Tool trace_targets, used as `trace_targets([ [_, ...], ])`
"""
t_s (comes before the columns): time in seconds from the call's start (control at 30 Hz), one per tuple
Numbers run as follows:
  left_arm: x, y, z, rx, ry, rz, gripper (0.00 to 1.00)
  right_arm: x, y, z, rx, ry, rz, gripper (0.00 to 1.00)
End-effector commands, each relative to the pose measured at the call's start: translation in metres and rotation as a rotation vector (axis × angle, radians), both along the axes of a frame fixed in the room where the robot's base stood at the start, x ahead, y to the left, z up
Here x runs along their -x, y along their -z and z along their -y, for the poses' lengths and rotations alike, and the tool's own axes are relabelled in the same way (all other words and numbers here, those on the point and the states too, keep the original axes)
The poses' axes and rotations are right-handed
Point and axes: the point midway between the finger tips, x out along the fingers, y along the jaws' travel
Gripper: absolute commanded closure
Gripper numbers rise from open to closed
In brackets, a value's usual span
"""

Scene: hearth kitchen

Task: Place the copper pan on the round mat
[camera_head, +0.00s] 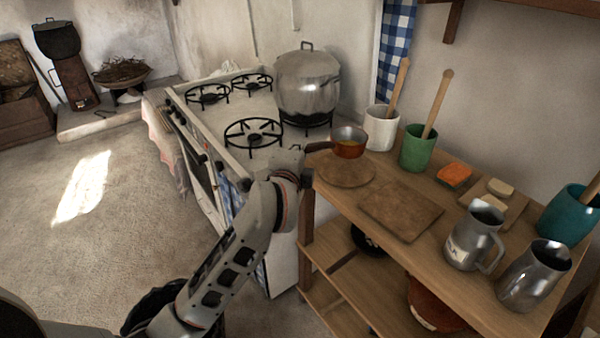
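The copper pan (349,148) is small, with a shiny inside. It appears just behind the round mat (346,174) near the stove end of the wooden table, and its dark handle points left. I cannot tell whether it rests on the wood or is slightly raised. The round mat is brown, flat and bare. My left arm comes in from the lower left, and its gripper (297,158) is by the end of the pan's handle. Its fingers are small and largely hidden, so I cannot tell whether they grip the handle. My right gripper is out of view.
A square brown board (400,211) lies right of the mat. A white crock (381,130) and a green crock (417,152) hold utensils behind. Metal jugs (474,238) stand at the right front. The stove (221,125) bears a large pot (308,85) beyond the pan.

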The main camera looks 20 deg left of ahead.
Motion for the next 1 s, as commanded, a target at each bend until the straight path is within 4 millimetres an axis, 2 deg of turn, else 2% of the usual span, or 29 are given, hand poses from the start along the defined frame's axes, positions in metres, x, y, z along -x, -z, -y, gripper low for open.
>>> trace_targets([
  [0.3, 0.0, 0.048, 0.0, -0.001, -0.001, -0.001, 1.0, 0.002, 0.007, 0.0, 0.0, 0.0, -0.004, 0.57],
  [0.4, 0.0, 0.054, 0.0, 0.0, 0.0, 0.002, 1.0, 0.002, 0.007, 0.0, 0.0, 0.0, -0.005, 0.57],
  [0.63, 0.0, 0.055, 0.0, 0.001, 0.001, 0.002, 1.0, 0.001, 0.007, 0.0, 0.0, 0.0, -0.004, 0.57],
  [0.67, 0.0, 0.056, 0.0, 0.0, 0.0, -0.001, 0.76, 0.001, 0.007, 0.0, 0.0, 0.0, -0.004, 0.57],
  [0.7, 0.0, 0.056, 0.0, 0.0, 0.0, -0.001, 0.67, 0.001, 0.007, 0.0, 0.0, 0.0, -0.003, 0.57],
  [1.0, 0.0, 0.056, 0.0, 0.0, 0.0, -0.001, 0.67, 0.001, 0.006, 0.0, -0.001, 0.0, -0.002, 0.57],
])
